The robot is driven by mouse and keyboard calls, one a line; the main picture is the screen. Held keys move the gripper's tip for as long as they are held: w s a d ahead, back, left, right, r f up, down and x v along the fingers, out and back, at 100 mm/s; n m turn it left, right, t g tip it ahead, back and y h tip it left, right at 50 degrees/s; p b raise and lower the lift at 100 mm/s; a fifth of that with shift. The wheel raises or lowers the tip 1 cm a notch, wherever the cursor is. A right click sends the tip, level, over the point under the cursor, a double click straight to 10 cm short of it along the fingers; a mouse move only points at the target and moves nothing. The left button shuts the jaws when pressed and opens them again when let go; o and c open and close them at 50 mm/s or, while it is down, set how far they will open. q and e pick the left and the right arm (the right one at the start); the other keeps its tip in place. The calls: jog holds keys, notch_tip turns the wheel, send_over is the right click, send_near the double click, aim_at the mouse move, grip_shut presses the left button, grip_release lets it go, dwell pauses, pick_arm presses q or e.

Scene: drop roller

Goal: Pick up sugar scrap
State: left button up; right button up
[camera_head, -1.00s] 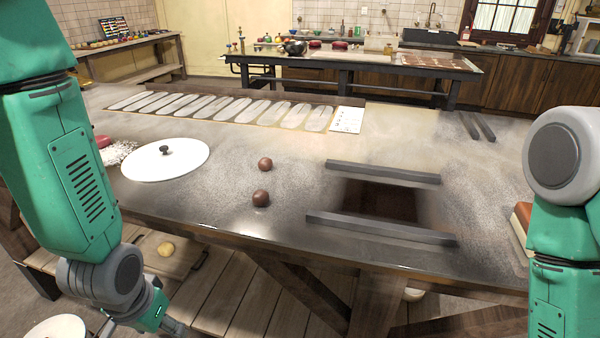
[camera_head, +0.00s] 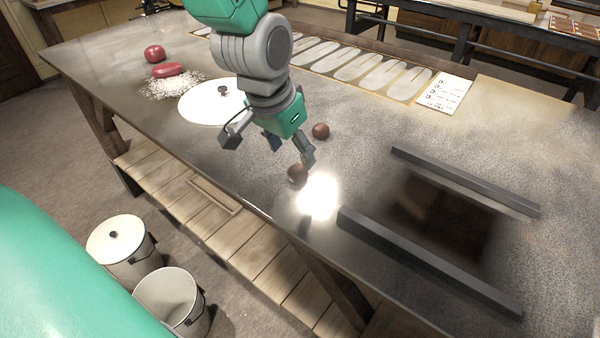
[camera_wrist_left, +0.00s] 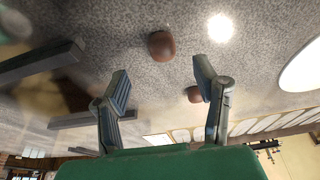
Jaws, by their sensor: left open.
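Two brown balls lie on the steel tabletop. The front ball (camera_head: 297,174) and the back ball (camera_head: 320,130) also show in the left wrist view, the front one (camera_wrist_left: 162,45) larger and the back one (camera_wrist_left: 193,94) partly behind a finger. I cannot tell whether these balls are the sugar scrap. My left gripper (camera_head: 289,153) is open above the table, with a fingertip close to the front ball in the picture. In the left wrist view its fingers (camera_wrist_left: 160,73) are spread with nothing between them. My right gripper is out of view.
Two dark bars (camera_head: 430,262) (camera_head: 465,180) lie to the right, with a dark brown patch (camera_head: 450,215) between them. A white lid (camera_head: 200,103), white shreds (camera_head: 172,88) and red pieces (camera_head: 168,69) are to the left. Two white buckets (camera_head: 168,295) (camera_head: 128,262) stand below the table.

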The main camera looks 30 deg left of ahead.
aim_at(297, 168)
pick_arm(q)
jog(key=shift+w+d+f, duration=0.15)
jog(key=shift+d+f, duration=0.05)
jog(key=shift+f, duration=0.3)
jog(key=shift+w+d+f, duration=0.1)
jog(key=shift+d+f, duration=0.05)
jog(key=shift+f, duration=0.35)
jog(key=f, duration=0.1)
jog(key=w+f, duration=0.1)
jog(key=f, duration=0.1)
jog(key=a+f, duration=0.1)
jog(key=shift+w+f+b, duration=0.25)
jog(key=shift+f+b, duration=0.05)
jog(key=shift+b, duration=0.1)
jog(key=shift+s, duration=0.15)
jog(key=shift+d+r, duration=0.1)
jog(key=shift+d, duration=0.15)
jog(key=c, duration=1.1)
